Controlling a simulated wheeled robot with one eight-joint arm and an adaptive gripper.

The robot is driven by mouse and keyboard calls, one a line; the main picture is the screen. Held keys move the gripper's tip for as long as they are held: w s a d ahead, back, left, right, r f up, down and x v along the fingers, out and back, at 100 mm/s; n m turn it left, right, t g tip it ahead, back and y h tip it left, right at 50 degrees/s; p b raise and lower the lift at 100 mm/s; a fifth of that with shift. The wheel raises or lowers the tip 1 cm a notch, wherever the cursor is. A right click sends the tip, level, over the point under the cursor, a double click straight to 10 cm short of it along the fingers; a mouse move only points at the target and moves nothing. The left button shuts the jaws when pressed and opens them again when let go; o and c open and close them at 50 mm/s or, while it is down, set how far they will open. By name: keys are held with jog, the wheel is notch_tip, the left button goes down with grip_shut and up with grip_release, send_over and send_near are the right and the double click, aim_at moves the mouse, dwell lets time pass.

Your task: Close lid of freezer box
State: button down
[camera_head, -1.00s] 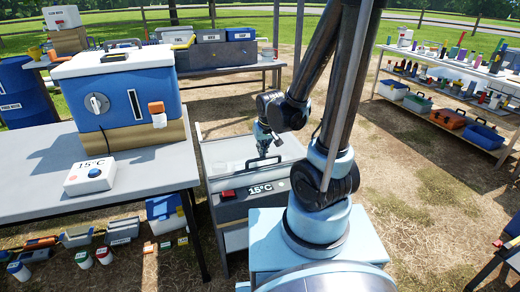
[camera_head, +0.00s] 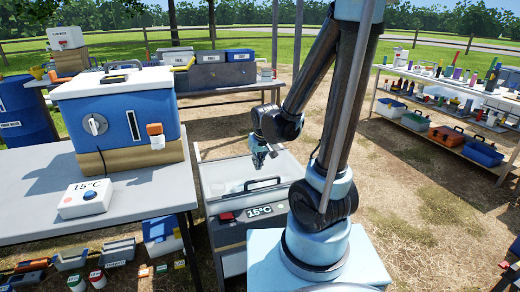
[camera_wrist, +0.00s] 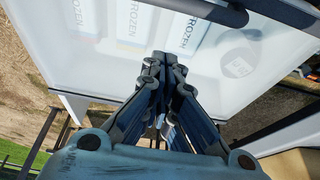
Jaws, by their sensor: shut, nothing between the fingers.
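The freezer box (camera_head: 230,234) is a grey chest with a "15°C" label and a red part on its front, in the middle of the head view. Its pale see-through lid (camera_head: 222,180) lies about flat over the top, with a dark bar handle (camera_head: 262,185) near the front. I cannot tell whether the lid sits fully flush. My gripper (camera_head: 259,164) is shut and empty, above the lid and behind the handle. In the wrist view the gripper fingers (camera_wrist: 166,62) point over the lid (camera_wrist: 110,75). Packs marked "FROZEN" (camera_wrist: 195,35) show through it.
A grey table (camera_head: 130,195) at left bears a blue cooler (camera_head: 115,123) and a white "15°C" control box (camera_head: 84,198). A stocked shelf (camera_head: 440,130) stands at right. Dry ground lies open between the freezer box and the shelf.

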jog(key=shift+v, duration=4.35)
jog(key=s+d+f+m+g+h, duration=0.1)
jog(key=s+d+f+m, duration=0.2)
jog(key=s+d, duration=1.1)
jog(key=shift+s+d+g, duration=0.15)
jog(key=shift+s+g, duration=0.15)
jog(key=shift+s, duration=0.35)
jog(key=shift+w+f, duration=0.25)
jog(key=shift+w, duration=0.2)
